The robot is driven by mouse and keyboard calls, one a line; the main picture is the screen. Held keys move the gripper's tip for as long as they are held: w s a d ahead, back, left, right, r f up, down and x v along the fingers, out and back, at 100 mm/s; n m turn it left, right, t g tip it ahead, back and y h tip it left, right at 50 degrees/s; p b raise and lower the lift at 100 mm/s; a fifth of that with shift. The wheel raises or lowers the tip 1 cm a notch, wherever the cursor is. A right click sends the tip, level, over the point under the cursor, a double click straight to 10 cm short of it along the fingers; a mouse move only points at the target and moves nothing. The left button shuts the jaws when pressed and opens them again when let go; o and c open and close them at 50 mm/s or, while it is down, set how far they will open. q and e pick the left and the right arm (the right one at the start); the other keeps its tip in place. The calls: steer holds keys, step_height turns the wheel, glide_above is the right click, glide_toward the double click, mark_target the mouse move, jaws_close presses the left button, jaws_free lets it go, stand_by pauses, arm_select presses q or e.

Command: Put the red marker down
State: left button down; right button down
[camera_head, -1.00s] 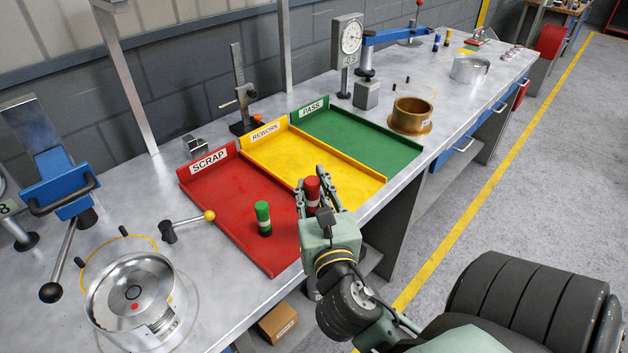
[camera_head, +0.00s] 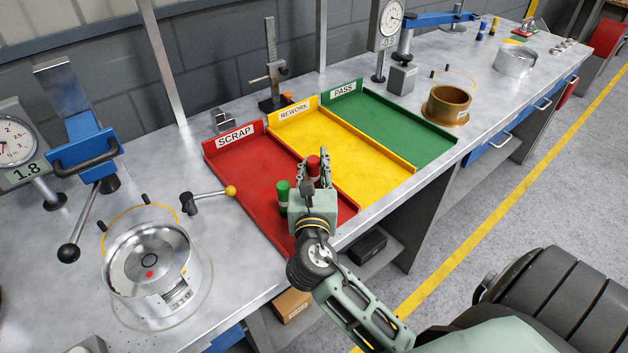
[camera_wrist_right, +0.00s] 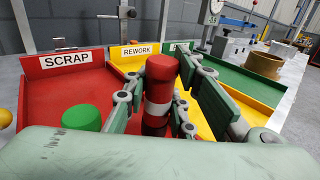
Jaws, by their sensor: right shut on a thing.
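The red marker (camera_head: 313,165) is upright between the fingers of my right gripper (camera_head: 318,170), which is shut on it. In the right wrist view, the red marker (camera_wrist_right: 160,85) shows a pale band around its middle, and the fingers press on both sides of it. It is over the red SCRAP tray (camera_head: 240,172), near the divider to the yellow tray. I cannot tell whether its base touches the tray floor. The green marker (camera_head: 283,193) stands in the SCRAP tray just left of my right gripper, partly hidden by it. My left gripper is not in view.
The yellow REWORK tray (camera_head: 340,148) and green PASS tray (camera_head: 405,122) adjoin to the right, both empty. A lever with a yellow knob (camera_head: 230,191) and a round metal housing (camera_head: 150,262) are to the left. A brass ring (camera_head: 447,105) stands beyond the PASS tray.

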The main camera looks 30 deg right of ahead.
step_height(320, 180, down, 4)
steer(key=shift+r, duration=0.15)
steer(key=shift+f+b, duration=0.25)
steer(key=shift+b, duration=0.05)
steer(key=c, duration=1.5)
jaws_free()
